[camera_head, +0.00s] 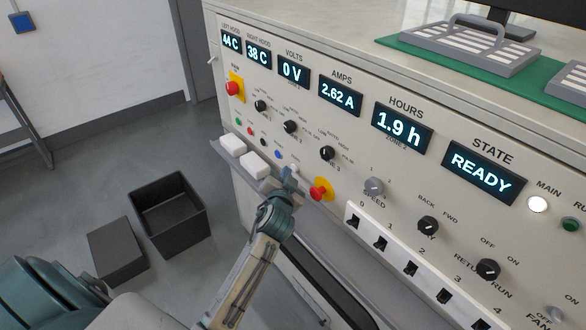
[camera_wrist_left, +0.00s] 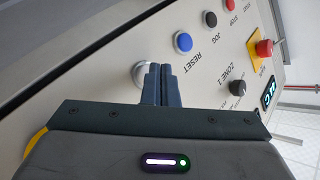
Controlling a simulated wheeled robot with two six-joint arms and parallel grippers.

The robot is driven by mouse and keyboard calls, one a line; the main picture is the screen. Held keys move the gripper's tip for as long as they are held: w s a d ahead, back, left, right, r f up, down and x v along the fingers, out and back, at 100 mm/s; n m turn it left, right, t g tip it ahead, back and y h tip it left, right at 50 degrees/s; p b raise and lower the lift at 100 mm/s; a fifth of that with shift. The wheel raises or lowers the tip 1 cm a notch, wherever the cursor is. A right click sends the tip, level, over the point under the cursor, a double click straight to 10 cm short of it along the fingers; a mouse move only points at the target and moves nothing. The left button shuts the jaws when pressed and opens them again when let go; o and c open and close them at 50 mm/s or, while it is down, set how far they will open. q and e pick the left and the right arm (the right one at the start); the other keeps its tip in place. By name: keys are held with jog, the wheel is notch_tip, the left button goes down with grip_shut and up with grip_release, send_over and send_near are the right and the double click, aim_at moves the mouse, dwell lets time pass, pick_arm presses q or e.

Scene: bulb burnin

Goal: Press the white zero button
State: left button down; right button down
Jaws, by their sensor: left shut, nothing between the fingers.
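The white zero button (camera_wrist_left: 138,75) is a pale round button on the sloping panel. In the left wrist view it sits just left of my fingertips and is partly hidden by them. In the head view the pale button (camera_head: 294,168) shows at the tips of my left gripper (camera_head: 289,176). My left gripper (camera_wrist_left: 159,70) is shut and empty, its two dark fingers side by side and pointing at the panel. I cannot tell whether the fingertips touch the button. My right gripper is not in view.
The blue button (camera_wrist_left: 183,42) and black button (camera_wrist_left: 211,18) are beside the fingers. A red stop knob on yellow (camera_head: 320,190) is close on the right. Two white blocks (camera_head: 255,165) sit on a ledge to the left. The STATE display (camera_head: 484,172) reads READY.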

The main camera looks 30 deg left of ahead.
pick_arm(q)
jog(key=shift+w+d, duration=0.1)
jog(key=shift+w, duration=0.25)
dwell(0.6)
jog(key=shift+s, duration=0.1)
jog(key=shift+s+a, duration=0.3)
jog(key=shift+s, duration=0.35)
jog(key=shift+s+p, duration=0.1)
jog(key=shift+p, duration=0.2)
jog(key=s, duration=0.1)
jog(key=s+a, duration=0.1)
jog(key=s, duration=0.1)
jog(key=s+a, duration=0.1)
jog(key=shift+s+p, duration=0.2)
jog(key=shift+p, duration=0.1)
jog(key=shift+d, duration=0.1)
